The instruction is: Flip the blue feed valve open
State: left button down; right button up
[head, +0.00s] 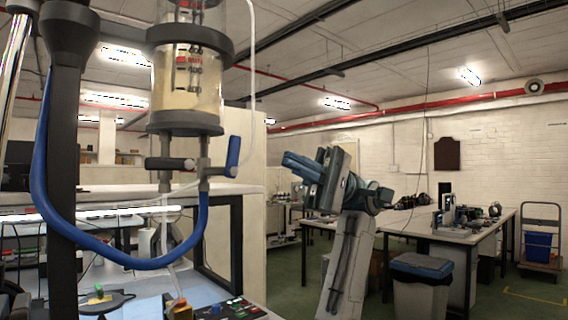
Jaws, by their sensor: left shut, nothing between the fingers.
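The blue feed valve's handle (233,151) stands nearly upright, tilted slightly, on the right of the fittings below the clear cylinder (187,95), which holds pale yellow liquid. A second valve with a dark handle (165,163) lies level on the left. A blue hose (108,250) runs from the right fitting down and round to the left. My left gripper (290,164) is to the right of the blue handle, apart from it in the picture. It points left, is shut and holds nothing. My right gripper is not in view.
A dark vertical post (63,170) stands left of the cylinder. A bench with a control panel (225,310) lies below. Workbenches (450,232), a lidded bin (420,280) and a trolley (541,245) are at the right. The picture shows a gap between handle and gripper.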

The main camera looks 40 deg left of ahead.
pick_arm(q)
jog(key=r+v, duration=0.1)
jog(key=v, duration=0.5)
jog(key=shift+w, duration=0.2)
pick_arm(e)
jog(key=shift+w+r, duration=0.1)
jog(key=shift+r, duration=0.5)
pick_arm(q)
jog(key=shift+w+a+f, duration=0.1)
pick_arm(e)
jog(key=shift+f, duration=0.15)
